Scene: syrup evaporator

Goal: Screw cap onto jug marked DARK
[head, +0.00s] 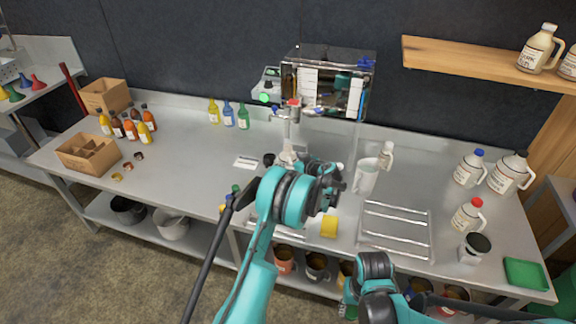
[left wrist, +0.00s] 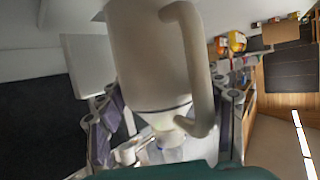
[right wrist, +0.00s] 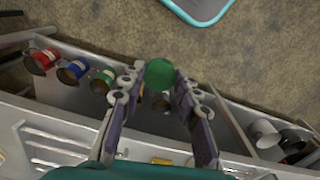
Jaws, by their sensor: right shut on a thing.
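Capped jugs (head: 468,168) stand at the far right. The bench's left middle is fairly clear.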

